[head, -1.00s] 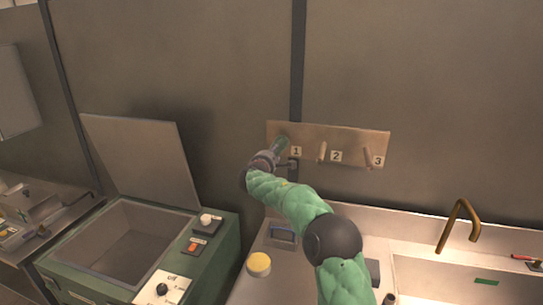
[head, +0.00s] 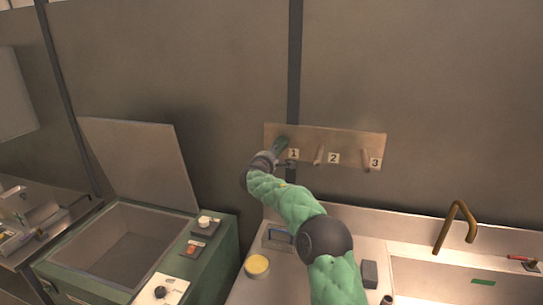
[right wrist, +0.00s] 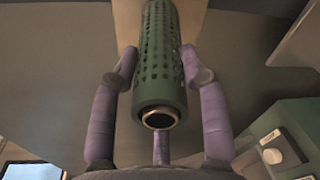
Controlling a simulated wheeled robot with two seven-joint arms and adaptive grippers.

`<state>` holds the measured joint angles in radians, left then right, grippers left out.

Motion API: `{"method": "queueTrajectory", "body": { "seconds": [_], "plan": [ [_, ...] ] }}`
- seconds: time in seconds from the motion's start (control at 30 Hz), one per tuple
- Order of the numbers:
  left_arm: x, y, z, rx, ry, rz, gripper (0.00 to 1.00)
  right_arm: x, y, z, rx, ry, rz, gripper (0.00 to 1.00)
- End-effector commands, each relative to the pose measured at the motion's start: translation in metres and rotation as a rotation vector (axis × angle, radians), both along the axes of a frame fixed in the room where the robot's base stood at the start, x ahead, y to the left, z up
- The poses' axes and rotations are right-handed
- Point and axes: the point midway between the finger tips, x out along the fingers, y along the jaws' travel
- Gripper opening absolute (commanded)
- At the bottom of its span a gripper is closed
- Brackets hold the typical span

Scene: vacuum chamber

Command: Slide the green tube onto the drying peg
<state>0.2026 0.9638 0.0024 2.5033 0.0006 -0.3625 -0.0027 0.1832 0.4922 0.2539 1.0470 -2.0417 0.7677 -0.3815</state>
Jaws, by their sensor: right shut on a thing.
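The green tube (right wrist: 160,60) is a perforated cylinder; it also shows in the head view (head: 279,144). My right gripper (right wrist: 160,72) is shut on it, with purple fingers around its sides. The tube's near end shows an open metal-coloured ring. Its far end points at the wooden peg board (head: 350,140), just left of label 1. The peg at label 1 is hidden behind the tube and gripper, so I cannot tell whether the tube is around it. The pegs at label 2 (head: 319,154) and label 3 (head: 366,160) are bare. My left gripper is not in view.
An open green-cased tub (head: 120,245) with a raised lid (head: 140,165) stands at left. Below the board, a counter holds a yellow-topped round container (head: 257,266). A sink with a brass tap (head: 457,222) is at right.

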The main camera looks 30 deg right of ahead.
Motion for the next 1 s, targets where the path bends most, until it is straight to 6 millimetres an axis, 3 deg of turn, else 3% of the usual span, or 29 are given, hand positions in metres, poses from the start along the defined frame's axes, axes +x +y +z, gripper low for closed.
{"method": "queueTrajectory", "body": {
  "seconds": [0.43,0.47,0.53,1.0],
  "plan": [
    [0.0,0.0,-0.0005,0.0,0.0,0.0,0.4,0.0044,-0.0052,-0.0012,0.001,-0.001,0.0,0.07],
    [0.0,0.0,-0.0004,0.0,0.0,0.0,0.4,0.0041,-0.0049,-0.0007,0.001,-0.001,0.0,0.53],
    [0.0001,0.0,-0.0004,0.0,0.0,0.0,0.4,0.0039,-0.0047,-0.0007,0.001,-0.001,0.0,0.72],
    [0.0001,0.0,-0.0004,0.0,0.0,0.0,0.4,0.0005,0.0001,0.0007,0.0,0.0,0.001,0.72]
  ]
}}
